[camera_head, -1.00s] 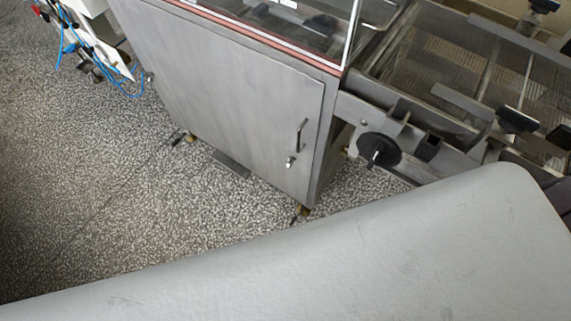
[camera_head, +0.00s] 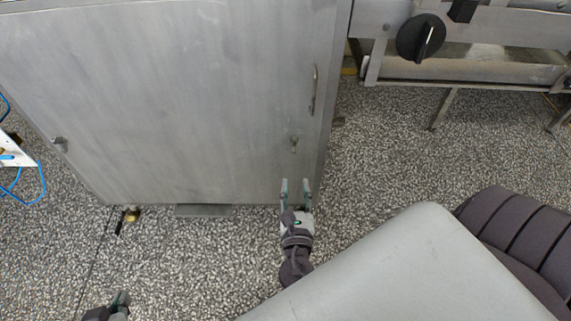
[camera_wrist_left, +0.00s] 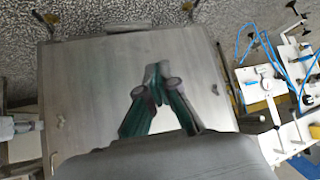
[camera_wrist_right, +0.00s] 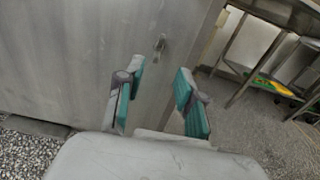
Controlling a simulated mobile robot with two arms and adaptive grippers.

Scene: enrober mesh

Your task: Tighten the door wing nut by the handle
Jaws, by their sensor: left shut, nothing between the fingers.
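The door wing nut (camera_head: 294,142) sits on the grey metal door (camera_head: 170,100), just below the vertical handle (camera_head: 314,90) near the door's right edge. In the right wrist view the wing nut (camera_wrist_right: 160,43) shows beyond and between the fingers. My right gripper (camera_head: 296,184) is open and empty, below the wing nut in the head view and apart from it. My left gripper (camera_head: 121,299) is low at the left, away from the wing nut. In the left wrist view its fingertips (camera_wrist_left: 157,72) are together with nothing between them.
A second fastener (camera_head: 60,145) is at the door's left edge. A black knob (camera_head: 421,38) is on the conveyor frame at right. White equipment with blue cables (camera_head: 20,158) stands at far left. Speckled floor (camera_head: 385,150) is open right of the cabinet.

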